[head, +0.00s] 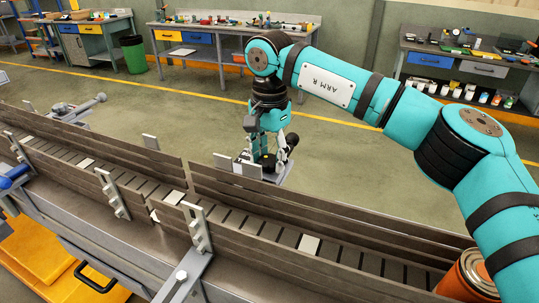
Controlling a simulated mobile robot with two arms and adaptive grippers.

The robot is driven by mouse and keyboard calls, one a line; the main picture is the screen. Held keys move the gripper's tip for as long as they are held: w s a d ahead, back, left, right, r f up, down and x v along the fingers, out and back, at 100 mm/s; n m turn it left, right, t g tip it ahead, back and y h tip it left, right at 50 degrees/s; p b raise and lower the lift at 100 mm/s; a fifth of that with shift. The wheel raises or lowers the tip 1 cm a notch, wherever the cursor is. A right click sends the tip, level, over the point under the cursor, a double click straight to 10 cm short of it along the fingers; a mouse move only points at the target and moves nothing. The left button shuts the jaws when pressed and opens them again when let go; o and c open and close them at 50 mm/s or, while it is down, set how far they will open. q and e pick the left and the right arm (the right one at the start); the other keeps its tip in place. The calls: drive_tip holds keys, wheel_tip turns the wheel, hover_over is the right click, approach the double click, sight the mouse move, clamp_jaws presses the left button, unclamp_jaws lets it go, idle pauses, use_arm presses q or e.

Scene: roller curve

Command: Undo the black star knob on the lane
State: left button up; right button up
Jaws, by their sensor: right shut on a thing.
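My right gripper (271,152) reaches down from above at the far side of the lane. It is shut on the black star knob (268,160), which shows only as a small dark patch between the fingers. The knob sits over a grey bracket plate (272,175) behind the far rail. The lane (215,205) is a slatted roller track between dark side rails, running from upper left to lower right. My left gripper is not in view.
A grey clamp with a rod (75,108) stands on the far side at left. Upright notched brackets (197,228) stand along the near rail. An orange-and-grey can (467,280) is at lower right.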

sight(269, 159)
drive_tip(key=n, duration=0.6)
drive_tip(key=shift+s+f+n, duration=0.1)
drive_tip(key=shift+f+n, duration=0.2)
drive_tip(key=n+p, duration=0.1)
drive_tip(key=n, duration=0.5)
idle(0.4)
drive_tip(key=o, duration=1.2)
drive_tip(key=shift+r, duration=0.1)
wheel_tip(269, 159, up, 12)
